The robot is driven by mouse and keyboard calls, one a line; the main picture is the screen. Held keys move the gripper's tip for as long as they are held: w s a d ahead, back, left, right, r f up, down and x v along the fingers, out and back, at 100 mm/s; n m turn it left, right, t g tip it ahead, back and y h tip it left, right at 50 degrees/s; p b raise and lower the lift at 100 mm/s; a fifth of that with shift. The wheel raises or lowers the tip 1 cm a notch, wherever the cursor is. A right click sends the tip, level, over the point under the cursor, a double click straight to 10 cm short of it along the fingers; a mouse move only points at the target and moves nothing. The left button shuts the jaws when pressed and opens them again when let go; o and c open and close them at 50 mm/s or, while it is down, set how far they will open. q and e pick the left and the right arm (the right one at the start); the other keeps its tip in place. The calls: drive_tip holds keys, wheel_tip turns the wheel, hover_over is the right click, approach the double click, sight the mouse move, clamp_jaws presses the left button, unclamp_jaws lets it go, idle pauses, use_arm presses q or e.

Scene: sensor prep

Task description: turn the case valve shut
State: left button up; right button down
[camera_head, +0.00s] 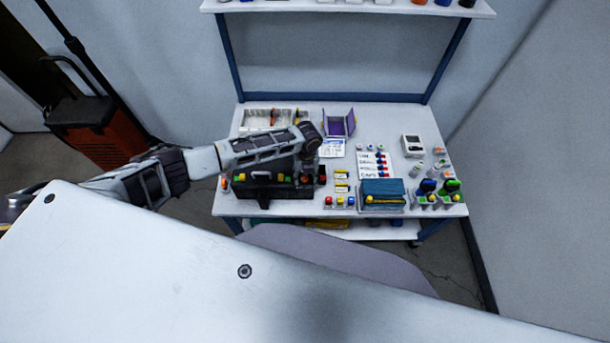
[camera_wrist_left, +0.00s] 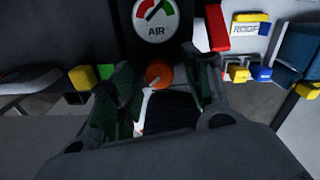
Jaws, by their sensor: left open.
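The black case (camera_head: 262,191) stands at the front left of the workbench, with several coloured parts along its front edge. In the left wrist view, a round orange knob (camera_wrist_left: 159,73), apparently the case valve, sits just below a dial marked AIR (camera_wrist_left: 156,14). A thin white strip (camera_wrist_left: 146,105) runs down from the knob; I cannot tell whether it is a handle or a mark. My left gripper (camera_wrist_left: 160,80) is open, with its dark fingers on either side of the knob; I cannot tell whether they touch it. In the head view it hangs over the case's right end (camera_head: 306,172). My right gripper is out of view.
Right of the case are red, yellow and blue buttons (camera_head: 339,202), yellow labels and a teal box (camera_head: 382,188). A purple open box (camera_head: 339,123) and a parts tray (camera_head: 262,120) stand behind.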

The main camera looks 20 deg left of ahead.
sight(306, 177)
use_arm(q)
wheel_tip(306, 177, up, 12)
drive_tip(key=shift+d, duration=0.2)
idle(0.5)
drive_tip(key=shift+d+f, duration=0.1)
drive_tip(key=shift+f, duration=0.05)
idle(0.4)
